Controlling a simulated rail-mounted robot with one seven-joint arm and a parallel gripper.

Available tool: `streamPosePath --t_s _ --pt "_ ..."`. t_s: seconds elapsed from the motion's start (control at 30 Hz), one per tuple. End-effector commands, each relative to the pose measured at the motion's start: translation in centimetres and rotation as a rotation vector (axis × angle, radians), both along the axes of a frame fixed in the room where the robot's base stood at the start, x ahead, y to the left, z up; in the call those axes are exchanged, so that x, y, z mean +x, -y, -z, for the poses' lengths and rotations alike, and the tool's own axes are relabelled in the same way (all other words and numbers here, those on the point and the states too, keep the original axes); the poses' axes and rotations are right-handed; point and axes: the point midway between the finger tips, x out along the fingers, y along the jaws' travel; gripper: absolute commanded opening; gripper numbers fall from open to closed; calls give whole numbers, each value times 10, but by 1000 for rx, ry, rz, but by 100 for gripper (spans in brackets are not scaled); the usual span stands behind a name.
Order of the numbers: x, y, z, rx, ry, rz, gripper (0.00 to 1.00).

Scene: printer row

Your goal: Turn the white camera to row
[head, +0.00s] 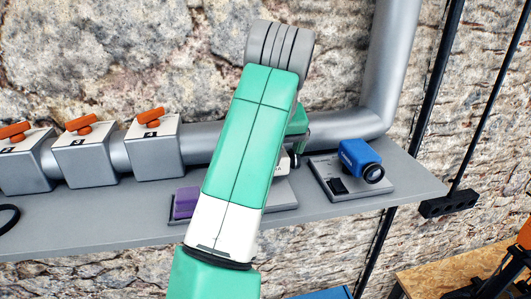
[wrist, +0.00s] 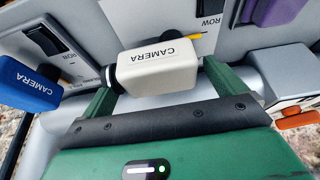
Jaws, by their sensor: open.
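The white camera (wrist: 157,67), lettered CAMERA, sits in the middle of the wrist view with its dark lens end toward the left. Its mount plate (wrist: 165,17) bears a ROW label beside a black block at upper right, and a yellow strip shows between camera and label. My gripper (wrist: 160,80) is open, with one green finger by the camera's lens end and the other by its opposite end. I cannot tell whether either finger touches it. In the head view my arm hides most of the white camera; only a small part (head: 284,166) shows.
A blue camera (head: 360,158) on its own plate stands to the right on the grey shelf (head: 110,224). A purple camera (head: 186,202) stands to the left. Grey boxes with orange handles (head: 151,117) sit along a thick pipe (head: 340,124) behind. The shelf's front left is mostly clear.

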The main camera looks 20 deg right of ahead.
Motion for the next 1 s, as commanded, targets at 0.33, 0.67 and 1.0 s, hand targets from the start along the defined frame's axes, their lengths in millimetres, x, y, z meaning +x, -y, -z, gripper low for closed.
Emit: streamPosePath --t_s 0.33,0.67,1.0 --pt "-23 -5 -57 2 5 -1 96" --pt "-29 -6 -71 0 0 -1 96" --pt "-28 -2 -68 -9 13 13 96"
